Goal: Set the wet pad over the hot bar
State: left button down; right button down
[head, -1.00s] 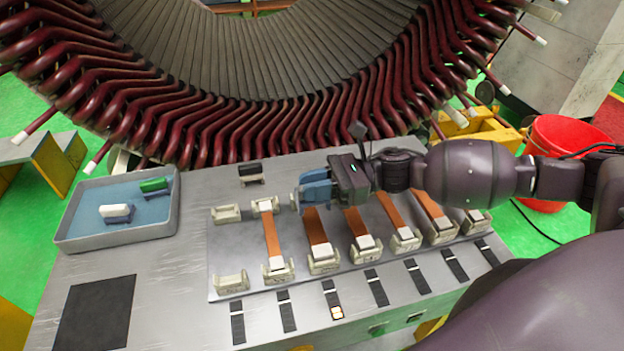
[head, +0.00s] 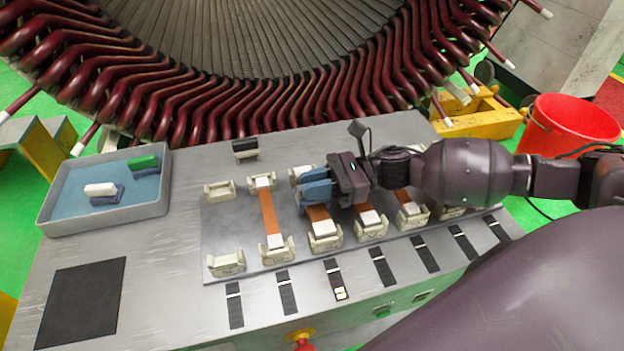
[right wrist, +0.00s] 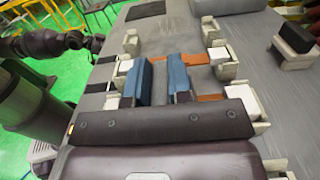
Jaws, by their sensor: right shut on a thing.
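That bar's dark strip carries a lit orange mark (head: 341,293). The right gripper is shut on the wet pad, which the fingers mostly hide; I cannot tell whether it touches the bar. In the right wrist view the blue fingers (right wrist: 160,80) stand over the bars. A white-topped pad (head: 101,190) and a green-topped pad (head: 144,163) lie in the tray. My left gripper (right wrist: 80,40) is small at the upper left; its jaws are unclear.
The grey water tray (head: 47,217) stands at the left. A black-topped block (head: 245,147) sits at the back. Pale end holders (head: 226,263) flank the bars. The red-coiled stator (head: 280,105) rises behind the table. A black mat (head: 82,305) lies front left.

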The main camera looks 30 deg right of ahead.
jog(key=c, duration=1)
grip_release()
pick_arm(q)
jog(key=shift+s+a+f, duration=0.1)
jog(key=shift+s+f, duration=0.15)
jog(key=shift+s, duration=0.05)
pick_arm(e)
jog(key=shift+o, duration=0.2)
pick_arm(q)
jog(key=shift+s, duration=0.1)
pick_arm(e)
jog(key=shift+d+f, duration=0.1)
jog(key=shift+s+d, duration=0.1)
jog(key=shift+d, duration=0.2)
jog(key=v, duration=0.9)
jog(key=shift+d, duration=0.1)
pick_arm(q)
jog(key=shift+w+f, duration=0.1)
jog(key=shift+w, duration=0.2)
pick_arm(e)
jog(key=shift+s+d, duration=0.1)
jog(key=shift+d, duration=0.3)
